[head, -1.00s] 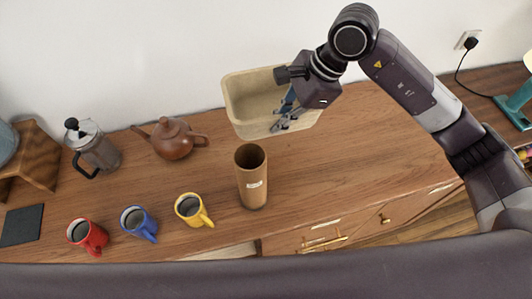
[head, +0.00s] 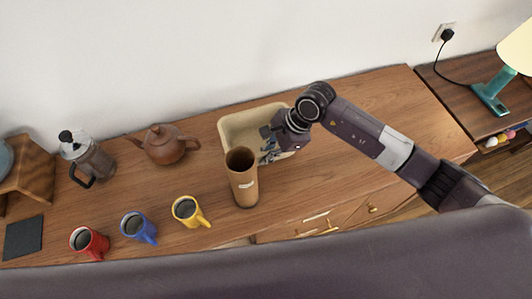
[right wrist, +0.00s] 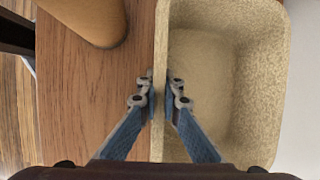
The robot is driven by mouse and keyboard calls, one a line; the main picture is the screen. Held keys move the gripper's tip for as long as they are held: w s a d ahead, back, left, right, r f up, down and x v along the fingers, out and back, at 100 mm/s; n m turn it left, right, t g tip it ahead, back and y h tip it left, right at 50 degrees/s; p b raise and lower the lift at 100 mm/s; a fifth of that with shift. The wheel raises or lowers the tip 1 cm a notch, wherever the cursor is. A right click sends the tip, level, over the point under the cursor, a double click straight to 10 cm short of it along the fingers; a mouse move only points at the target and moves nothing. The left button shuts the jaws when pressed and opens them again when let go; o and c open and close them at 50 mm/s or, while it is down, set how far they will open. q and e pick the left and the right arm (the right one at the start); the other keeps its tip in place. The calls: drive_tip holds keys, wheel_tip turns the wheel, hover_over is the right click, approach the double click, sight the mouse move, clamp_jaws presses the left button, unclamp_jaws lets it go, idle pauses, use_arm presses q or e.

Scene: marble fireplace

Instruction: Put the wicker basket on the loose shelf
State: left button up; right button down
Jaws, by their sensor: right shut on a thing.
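The wicker basket (head: 231,123) is a cream, open, rectangular tub behind the tall brown cylinder. It looks level, at or just above the wooden top; I cannot tell if it touches. My right gripper (head: 268,152) is shut on the basket's near wall. In the right wrist view, the gripper (right wrist: 161,86) has one finger on each side of the wall of the basket (right wrist: 252,70), which looks empty. I cannot tell for sure which surface is the loose shelf; the wooden top (head: 335,165) is under the basket. My left gripper is not in view.
The brown cylinder (head: 243,180) stands close in front of the basket. Red (head: 90,243), blue (head: 139,229) and yellow (head: 190,211) mugs line the front. The top's right side is clear.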

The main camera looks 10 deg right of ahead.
drive_tip(key=shift+f, duration=0.1)
drive_tip(key=c, duration=2.1)
unclamp_jaws()
